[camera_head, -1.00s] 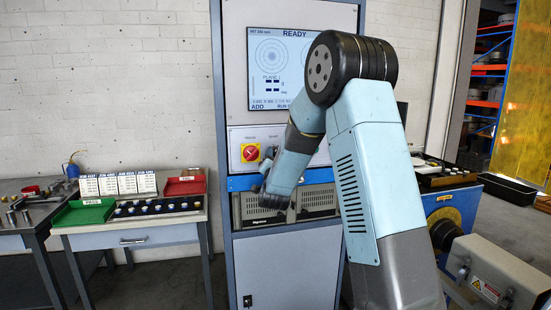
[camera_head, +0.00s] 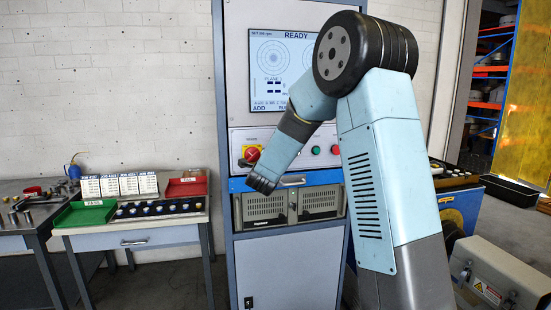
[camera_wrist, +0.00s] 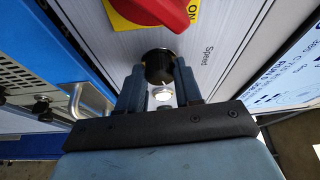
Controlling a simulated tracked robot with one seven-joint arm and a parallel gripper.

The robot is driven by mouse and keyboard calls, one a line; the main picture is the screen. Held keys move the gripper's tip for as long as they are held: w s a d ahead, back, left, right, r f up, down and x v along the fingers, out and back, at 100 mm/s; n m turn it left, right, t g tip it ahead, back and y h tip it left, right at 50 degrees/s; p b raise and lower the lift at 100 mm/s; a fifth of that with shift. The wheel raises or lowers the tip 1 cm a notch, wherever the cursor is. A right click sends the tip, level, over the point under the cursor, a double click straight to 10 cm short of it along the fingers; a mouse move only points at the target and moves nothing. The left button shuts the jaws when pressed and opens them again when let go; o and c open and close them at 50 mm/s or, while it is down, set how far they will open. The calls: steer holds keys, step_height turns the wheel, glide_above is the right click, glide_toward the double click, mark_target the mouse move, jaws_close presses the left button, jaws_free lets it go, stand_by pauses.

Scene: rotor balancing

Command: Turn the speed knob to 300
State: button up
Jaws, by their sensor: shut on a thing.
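The black speed knob (camera_wrist: 157,66) sits on the grey control panel, beside the printed word "Speed" in the wrist view. My gripper (camera_wrist: 160,84) is shut on the knob, with a finger on each side of it. In the head view my wrist covers the knob. The cabinet screen (camera_head: 283,70) reads "READY" at the top. A small "SET ... rpm" line stands at its upper left, too small to read surely.
A red rotary switch on a yellow plate (camera_wrist: 150,12) is close beside the knob; it also shows in the head view (camera_head: 250,154). A drawer handle (camera_wrist: 76,102) is near my gripper. Green (camera_head: 316,150) and red (camera_head: 335,150) buttons are to the right.

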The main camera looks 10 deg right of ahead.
steer(key=shift+d+f+m, duration=0.15)
steer(key=shift+d+m, duration=0.1)
steer(key=shift+m, duration=0.35)
steer(key=shift+g, duration=0.3)
steer(key=o, duration=0.7)
steer(key=shift+d, duration=0.1)
steer(key=o, duration=0.3)
steer(key=shift+a, duration=0.2)
steer(key=shift+o, duration=0.2)
steer(key=v, duration=1.3)
steer(key=shift+s+a, duration=0.15)
steer(key=shift+s, duration=0.2)
steer(key=shift+f, duration=0.1)
